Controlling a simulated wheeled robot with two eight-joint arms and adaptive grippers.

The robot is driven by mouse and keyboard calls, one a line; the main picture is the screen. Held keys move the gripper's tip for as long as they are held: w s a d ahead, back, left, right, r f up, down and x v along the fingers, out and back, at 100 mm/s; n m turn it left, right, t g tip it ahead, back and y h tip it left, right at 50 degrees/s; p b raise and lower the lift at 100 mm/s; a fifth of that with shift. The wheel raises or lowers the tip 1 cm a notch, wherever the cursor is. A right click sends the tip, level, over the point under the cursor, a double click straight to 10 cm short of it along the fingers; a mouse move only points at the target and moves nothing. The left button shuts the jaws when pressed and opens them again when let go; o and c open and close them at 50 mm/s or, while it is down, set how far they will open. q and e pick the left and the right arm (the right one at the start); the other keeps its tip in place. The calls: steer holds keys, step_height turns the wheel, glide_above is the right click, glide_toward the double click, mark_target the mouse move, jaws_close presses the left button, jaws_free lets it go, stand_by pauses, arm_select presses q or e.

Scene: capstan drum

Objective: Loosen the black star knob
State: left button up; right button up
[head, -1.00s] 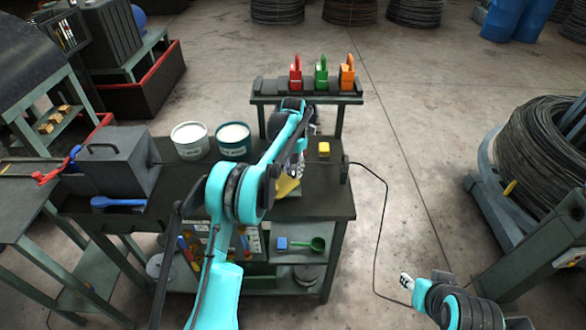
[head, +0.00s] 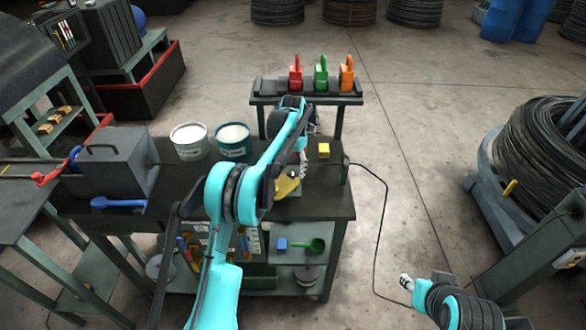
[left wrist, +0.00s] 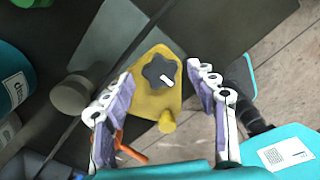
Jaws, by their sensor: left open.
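The black star knob (left wrist: 160,71) with a white mark sits on a yellow plate (left wrist: 158,102) in the left wrist view. My left gripper (left wrist: 161,76) is open, with one finger to each side of the knob and a gap on both sides. I cannot tell how far its tips are above the knob. In the head view my left gripper (head: 304,163) is over the bench beside the yellow plate (head: 286,187), and its arm hides the knob. My right gripper (head: 406,282) is low at the lower right, away from the bench; its fingers are too small to read.
Red, green and orange padlock-like pieces (head: 321,75) stand on a rear shelf.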

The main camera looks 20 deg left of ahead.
mark_target(293, 173)
arm_select(q)
step_height(293, 173, up, 11)
stand_by(0.3)
steer(key=shift+r, duration=0.1)
steer(key=s+d+r+m+t+b, duration=0.1)
steer(key=s+m+t+b, duration=0.15)
steer(key=s+m, duration=0.6)
steer(key=s+d+r+m+t+b, duration=0.15)
steer(key=s+m+b, duration=0.25)
steer(key=s+m, duration=0.5)
steer(key=s+f+m+t+b, duration=0.1)
steer(key=s+f+m+b, duration=0.1)
steer(key=s+f+m, duration=0.5)
steer(key=s+d+f+m+t+b, duration=0.1)
steer(key=s+f+m+t+b, duration=0.1)
steer(key=s+f+m, duration=0.5)
steer(key=s+f+b, duration=0.1)
steer(key=s, duration=0.5)
steer(key=shift+s+d+f+m, duration=0.15)
steer(key=shift+s+d+m, duration=0.1)
steer(key=shift+m, duration=0.1)
